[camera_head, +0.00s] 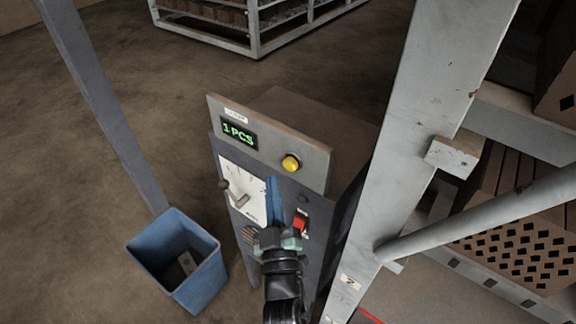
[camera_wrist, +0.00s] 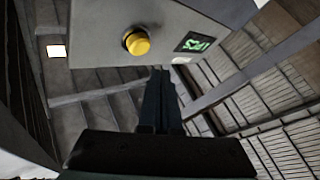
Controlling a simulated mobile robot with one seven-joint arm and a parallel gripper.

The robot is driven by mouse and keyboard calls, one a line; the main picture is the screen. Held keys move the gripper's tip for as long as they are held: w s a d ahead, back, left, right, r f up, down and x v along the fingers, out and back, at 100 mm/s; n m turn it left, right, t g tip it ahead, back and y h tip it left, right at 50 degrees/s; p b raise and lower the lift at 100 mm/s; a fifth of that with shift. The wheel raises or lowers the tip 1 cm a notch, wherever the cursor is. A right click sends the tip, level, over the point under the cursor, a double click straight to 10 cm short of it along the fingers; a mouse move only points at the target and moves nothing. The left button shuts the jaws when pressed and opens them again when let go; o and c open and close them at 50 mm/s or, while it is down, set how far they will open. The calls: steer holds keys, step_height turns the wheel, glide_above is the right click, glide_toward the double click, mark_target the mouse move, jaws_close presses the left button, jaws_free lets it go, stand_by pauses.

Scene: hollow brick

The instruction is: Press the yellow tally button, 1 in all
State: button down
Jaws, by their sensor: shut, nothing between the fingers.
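The yellow tally button (camera_head: 291,163) sits on the right part of the grey panel (camera_head: 313,150) at the top of a control box. A display (camera_head: 239,133) on the panel's left part reads "1 PCS" in green. My gripper (camera_head: 271,181) is shut and empty, below and a little left of the button in the head view. In the wrist view the button (camera_wrist: 137,42) is up and left of my shut fingertips (camera_wrist: 158,73), with a visible gap in the picture. The display (camera_wrist: 194,42) shows there to the right.
A grey post (camera_head: 415,130) stands close on the right, beside a rack of perforated bricks (camera_head: 520,245). A blue bin (camera_head: 205,275) is at lower left.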

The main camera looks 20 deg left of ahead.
steer(key=shift+s+a+b, duration=0.2)
steer(key=shift+s+a, duration=0.05)
steer(key=shift+s, duration=0.45)
steer(key=shift+s+a+b, duration=0.15)
steer(key=shift+s+a, duration=0.1)
steer(key=shift+s, duration=0.45)
